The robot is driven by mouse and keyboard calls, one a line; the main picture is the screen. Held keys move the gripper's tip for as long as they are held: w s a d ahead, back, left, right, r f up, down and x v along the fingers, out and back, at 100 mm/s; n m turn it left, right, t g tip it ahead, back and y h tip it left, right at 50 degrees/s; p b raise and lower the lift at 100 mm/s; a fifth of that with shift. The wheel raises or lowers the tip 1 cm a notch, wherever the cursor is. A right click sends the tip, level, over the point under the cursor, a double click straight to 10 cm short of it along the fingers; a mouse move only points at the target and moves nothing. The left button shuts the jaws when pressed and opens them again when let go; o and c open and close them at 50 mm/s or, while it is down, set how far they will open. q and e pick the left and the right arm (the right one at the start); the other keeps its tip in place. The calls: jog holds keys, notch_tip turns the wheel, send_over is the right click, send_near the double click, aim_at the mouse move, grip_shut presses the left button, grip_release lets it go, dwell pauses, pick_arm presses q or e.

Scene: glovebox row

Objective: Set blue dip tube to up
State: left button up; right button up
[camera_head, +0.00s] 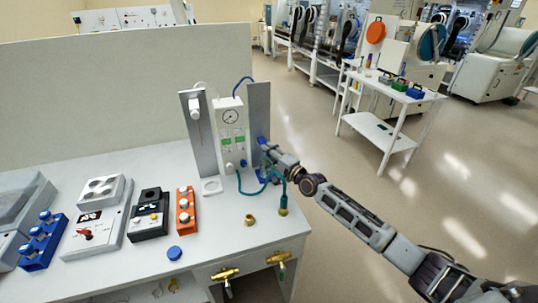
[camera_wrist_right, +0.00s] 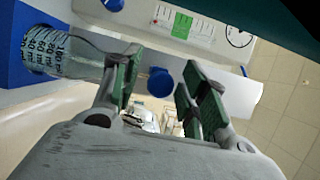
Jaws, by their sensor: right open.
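A bubbler stand with grey upright plates is at the bench's right end in the head view. Blue parts (camera_head: 262,142) sit by its right plate (camera_head: 258,108), partly hidden by my right gripper (camera_head: 268,157). In the right wrist view, a graduated clear cylinder (camera_wrist_right: 78,58) with a blue end piece (camera_wrist_right: 20,48) lies left of the fingers. A round blue knob (camera_wrist_right: 160,82) shows in the gap between the open, green-padded fingers of my right gripper (camera_wrist_right: 158,80); contact cannot be told. I cannot tell which blue part is the dip tube. My left gripper is out of view.
A gauge panel (camera_head: 231,130) stands between the plates, with a teal hose (camera_head: 251,191) below. An orange box (camera_head: 185,212), a black box (camera_head: 148,218) and a blue rack (camera_head: 43,240) stand left. Brass valves (camera_head: 225,274) project from the bench front.

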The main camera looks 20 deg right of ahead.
grip_shut()
dwell(0.3)
